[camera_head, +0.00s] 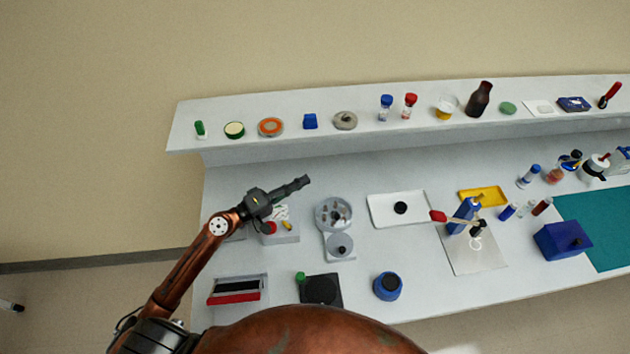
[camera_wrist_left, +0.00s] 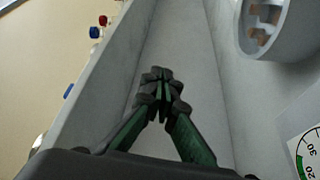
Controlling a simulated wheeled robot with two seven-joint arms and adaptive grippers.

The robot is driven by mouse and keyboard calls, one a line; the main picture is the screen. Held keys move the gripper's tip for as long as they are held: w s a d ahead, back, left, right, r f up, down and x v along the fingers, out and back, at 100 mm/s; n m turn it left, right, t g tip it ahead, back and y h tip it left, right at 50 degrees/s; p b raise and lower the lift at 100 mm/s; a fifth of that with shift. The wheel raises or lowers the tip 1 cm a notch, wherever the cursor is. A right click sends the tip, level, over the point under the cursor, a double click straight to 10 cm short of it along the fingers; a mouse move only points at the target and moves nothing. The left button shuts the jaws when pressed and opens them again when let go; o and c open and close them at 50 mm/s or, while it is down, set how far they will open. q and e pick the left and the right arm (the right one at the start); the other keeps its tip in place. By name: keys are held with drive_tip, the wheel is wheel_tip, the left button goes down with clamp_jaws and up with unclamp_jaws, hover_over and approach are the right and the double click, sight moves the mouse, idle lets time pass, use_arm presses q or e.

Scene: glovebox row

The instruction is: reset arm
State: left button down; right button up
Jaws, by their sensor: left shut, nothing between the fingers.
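My left arm (camera_head: 192,262) comes in from the lower left in the head view. My left gripper (camera_head: 305,180) is shut and empty. It is above the left part of the white bench, pointing right, over a small white box with a red button. In the left wrist view the fingertips (camera_wrist_left: 161,74) meet, with nothing between them and plain grey bench surface behind. My right gripper does not show in either view.
A grey round tray (camera_head: 334,213) with small parts stands just right of the gripper. A raised shelf (camera_head: 365,131) with jars and lids runs behind. A white tray (camera_head: 380,216), a blue box (camera_head: 562,241) and a teal mat (camera_head: 600,215) lie further right.

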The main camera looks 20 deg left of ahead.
use_arm(q)
drive_tip(key=shift+s+a+f+b, duration=0.2)
drive_tip(key=shift+s+a+f, duration=0.1)
drive_tip(key=shift+a, duration=0.25)
drive_tip(key=shift+s+a+f+b, duration=0.15)
drive_tip(key=shift+s+a+b, duration=0.1)
drive_tip(key=shift+a, duration=0.25)
